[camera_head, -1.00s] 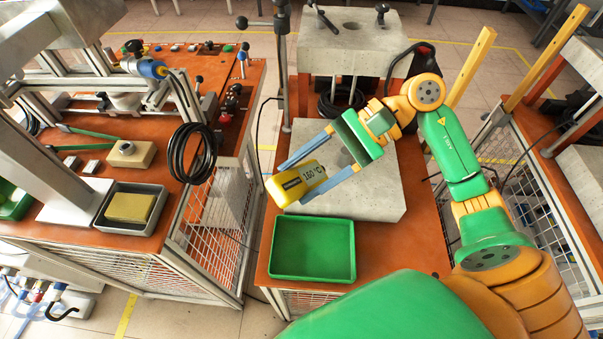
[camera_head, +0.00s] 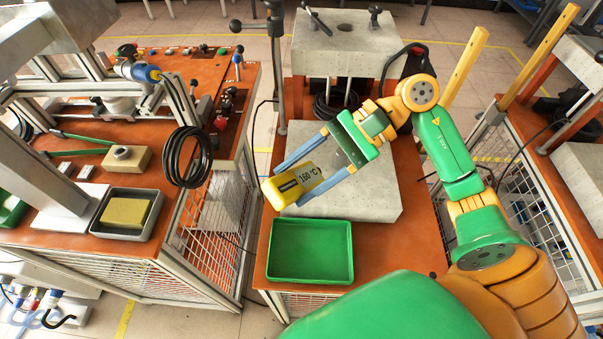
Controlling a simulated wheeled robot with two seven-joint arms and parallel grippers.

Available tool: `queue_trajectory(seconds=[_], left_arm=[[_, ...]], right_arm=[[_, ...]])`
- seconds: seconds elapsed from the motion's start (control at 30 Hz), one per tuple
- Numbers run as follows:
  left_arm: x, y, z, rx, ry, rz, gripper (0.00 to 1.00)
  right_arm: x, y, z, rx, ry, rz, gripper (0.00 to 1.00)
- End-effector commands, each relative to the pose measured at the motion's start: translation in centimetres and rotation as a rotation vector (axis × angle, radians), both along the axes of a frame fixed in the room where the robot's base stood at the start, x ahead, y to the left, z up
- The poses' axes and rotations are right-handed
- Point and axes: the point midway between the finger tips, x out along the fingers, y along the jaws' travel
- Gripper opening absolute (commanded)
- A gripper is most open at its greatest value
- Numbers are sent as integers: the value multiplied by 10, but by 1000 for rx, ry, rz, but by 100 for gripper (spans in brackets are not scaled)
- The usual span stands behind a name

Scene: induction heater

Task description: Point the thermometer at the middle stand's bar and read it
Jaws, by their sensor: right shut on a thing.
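The yellow thermometer (camera_head: 277,190) is in my right gripper, over the front left part of the middle stand's grey slab (camera_head: 375,205). Its side shows a dark label and the reading "160 °C". My right gripper (camera_head: 289,187) is shut on it, with one blue finger along each side. The thermometer's yellow end faces the lower left, away from the arm. The middle stand (camera_head: 398,247) has an orange top with a concrete press block (camera_head: 345,50) at the back. I cannot make out for certain which part is its bar. My left gripper is not in view.
A green tray (camera_head: 312,278) sits at the front of the middle stand. The left stand (camera_head: 60,237) carries a metal frame, a black coil of cable (camera_head: 172,160) and a grey tray (camera_head: 158,220) with a yellow block. A gap of tiled floor separates these stands.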

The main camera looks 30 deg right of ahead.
Motion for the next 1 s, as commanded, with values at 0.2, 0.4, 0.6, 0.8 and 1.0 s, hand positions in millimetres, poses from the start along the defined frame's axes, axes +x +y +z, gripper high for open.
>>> queue_trajectory(seconds=[0.2, 0.4, 0.6, 0.8, 1.0], left_arm=[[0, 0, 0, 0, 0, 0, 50], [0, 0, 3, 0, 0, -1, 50], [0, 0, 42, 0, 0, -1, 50], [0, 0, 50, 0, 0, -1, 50], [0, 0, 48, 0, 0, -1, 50]], right_arm=[[0, 0, 0, 0, 0, 0, 0], [0, 0, 4, 0, -1, 0, 0], [1, 0, 72, -2, -5, -1, 0], [0, 0, 93, 0, 0, 0, 0], [0, 0, 90, 0, 0, 0, 0]])
